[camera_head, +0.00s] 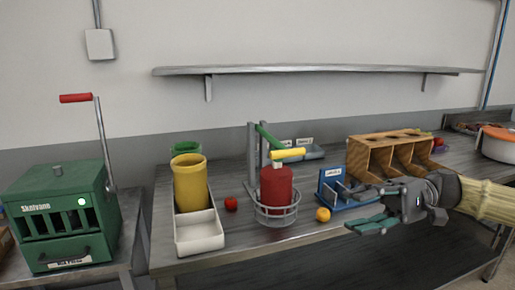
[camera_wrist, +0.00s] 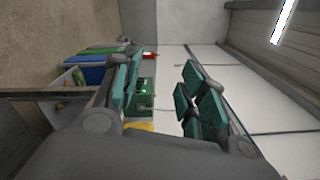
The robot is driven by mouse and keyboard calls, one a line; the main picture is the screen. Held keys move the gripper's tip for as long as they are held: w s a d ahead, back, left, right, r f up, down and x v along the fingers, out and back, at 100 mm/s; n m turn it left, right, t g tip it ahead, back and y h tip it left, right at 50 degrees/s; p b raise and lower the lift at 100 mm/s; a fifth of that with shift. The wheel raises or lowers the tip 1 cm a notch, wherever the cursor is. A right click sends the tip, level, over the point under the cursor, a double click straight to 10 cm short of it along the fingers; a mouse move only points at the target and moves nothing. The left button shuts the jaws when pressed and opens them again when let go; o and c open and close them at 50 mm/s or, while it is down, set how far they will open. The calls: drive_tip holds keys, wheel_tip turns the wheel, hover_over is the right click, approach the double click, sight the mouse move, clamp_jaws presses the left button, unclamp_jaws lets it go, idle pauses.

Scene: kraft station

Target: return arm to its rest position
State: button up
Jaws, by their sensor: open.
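My gripper (camera_head: 368,209) is at the right of the head view, in front of the table's front edge. Its green-padded fingers point left, are apart and hold nothing. In the wrist view my gripper (camera_wrist: 160,95) also shows spread fingers with free space between them. My forearm comes in from the right edge of the head view. The green machine (camera_wrist: 142,95) shows small between the fingers in the wrist view.
On the table stand a yellow cylinder (camera_head: 190,185) in a white tray (camera_head: 200,243), a red canister (camera_head: 276,188) in a wire holder, a blue rack (camera_head: 332,187) and a wooden organiser (camera_head: 385,152). A yellow ball (camera_head: 323,214) lies left of my gripper. A red-handled green machine (camera_head: 62,215) stands left.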

drive_tip(key=w+a+f+m+t+h+p, duration=0.1)
drive_tip(key=a+f+m, duration=0.1)
drive_tip(key=a+f, duration=0.45)
drive_tip(key=w+a+f+m+t+h, duration=0.15)
drive_tip(key=a+f, duration=0.25)
drive_tip(key=f, duration=0.5)
drive_tip(key=s+a+f+m+h+p, duration=0.1)
drive_tip(key=s+a+f, duration=0.1)
drive_tip(key=f, duration=0.5)
drive_tip(key=s+a+f+h, duration=0.1)
drive_tip(key=s+f+h, duration=0.1)
drive_tip(key=f, duration=0.6)
drive_tip(key=s+a+f+m+h+p, duration=0.1)
drive_tip(key=s+a+f, duration=0.15)
drive_tip(key=f, duration=0.45)
drive_tip(key=s+d+f+n+t+h+p, duration=0.1)
drive_tip(key=s+d+f+h, duration=0.3)
drive_tip(key=s+d+f, duration=0.4)
drive_tip(key=s+d+f+n+t+h+p, duration=0.15)
drive_tip(key=s+d+f+h, duration=0.25)
drive_tip(key=s+f, duration=0.5)
drive_tip(key=d+f+n+h, duration=0.2)
drive_tip(key=d+f, duration=0.1)
drive_tip(key=d, duration=0.4)
drive_tip(key=shift+s+n+t+h, duration=0.3)
drive_tip(key=shift+h, duration=0.05)
